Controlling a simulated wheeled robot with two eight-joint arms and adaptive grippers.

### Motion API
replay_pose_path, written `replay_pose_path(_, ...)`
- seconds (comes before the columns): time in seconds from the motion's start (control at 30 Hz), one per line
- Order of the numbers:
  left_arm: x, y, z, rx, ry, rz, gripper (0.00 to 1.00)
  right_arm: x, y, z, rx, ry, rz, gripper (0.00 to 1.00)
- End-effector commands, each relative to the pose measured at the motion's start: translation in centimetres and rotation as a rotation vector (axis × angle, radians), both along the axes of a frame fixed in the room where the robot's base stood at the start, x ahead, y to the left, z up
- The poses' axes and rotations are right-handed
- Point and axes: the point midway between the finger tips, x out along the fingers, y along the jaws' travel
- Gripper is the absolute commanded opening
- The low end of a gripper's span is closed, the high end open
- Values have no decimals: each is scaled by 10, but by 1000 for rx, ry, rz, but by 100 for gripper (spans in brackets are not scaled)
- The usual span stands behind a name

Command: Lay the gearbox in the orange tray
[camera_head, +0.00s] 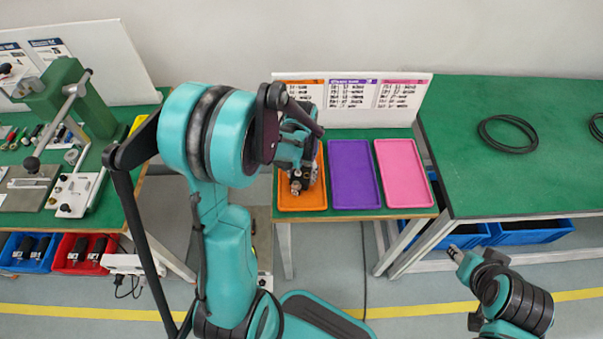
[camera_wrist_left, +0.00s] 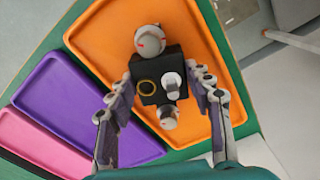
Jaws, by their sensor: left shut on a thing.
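The gearbox (camera_wrist_left: 146,74), a black block with grey round ends and a white shaft, is between the fingers of my left gripper (camera_wrist_left: 160,88). My left gripper is shut on it. In the head view the gearbox (camera_head: 298,182) is a small dark shape below my left gripper (camera_head: 296,170), partly hidden by it. It is over the orange tray (camera_head: 290,201); I cannot tell whether it touches the tray. The orange tray also shows in the left wrist view (camera_wrist_left: 100,40). My right gripper (camera_head: 456,253) is at the lower right, away from the trays; its fingers are too small to judge.
A purple tray (camera_head: 354,174) and a pink tray (camera_head: 403,173) lie right of the orange one on the green table. A label board (camera_head: 350,98) stands behind them. The right table (camera_head: 500,175) holds black cable loops. A green press (camera_head: 75,95) stands at left.

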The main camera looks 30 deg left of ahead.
Motion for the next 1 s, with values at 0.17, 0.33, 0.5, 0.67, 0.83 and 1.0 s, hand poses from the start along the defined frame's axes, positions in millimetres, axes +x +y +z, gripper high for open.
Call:
replay_pose_path(0.17,0,0,-1,0,0,0,72,0,0,-1,0,0,0,40)
replay_pose_path(0.33,0,0,-1,0,0,0,72,0,0,-1,0,0,0,40)
replay_pose_path(0.5,0,0,5,0,0,0,72,0,0,5,0,0,0,40)
replay_pose_path(0.67,0,0,34,0,0,0,72,0,0,17,0,0,0,40)
replay_pose_path(0.83,0,0,74,0,0,0,72,0,0,33,0,0,0,40)
replay_pose_path(1.0,0,0,105,0,0,0,72,0,0,44,0,0,0,40)
